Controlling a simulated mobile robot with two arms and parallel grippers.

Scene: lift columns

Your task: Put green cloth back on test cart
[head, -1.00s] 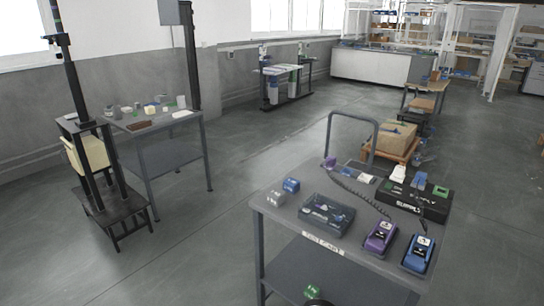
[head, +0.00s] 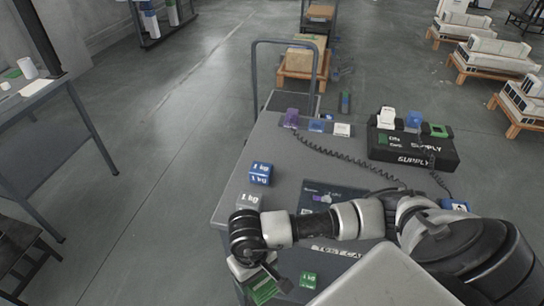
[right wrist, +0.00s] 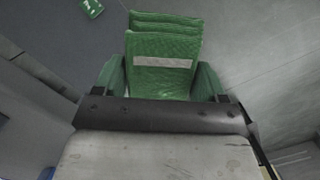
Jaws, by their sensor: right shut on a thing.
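The green cloth (head: 264,290) is a folded bundle with a pale band, seen large in the right wrist view (right wrist: 165,45). My right gripper (head: 258,277) is shut on it. In the head view it holds the cloth beside the near left edge of the test cart (head: 290,165), a grey-topped cart with a white label on its near edge. My right arm reaches across the near part of the cart and hides some of its top. My left gripper is not in view.
On the cart stand blue (head: 260,173) and grey (head: 250,201) weights, a partly hidden dark case (head: 318,194) and a black supply box (head: 410,150) with a coiled cord. A green block (head: 309,280) lies below the top.

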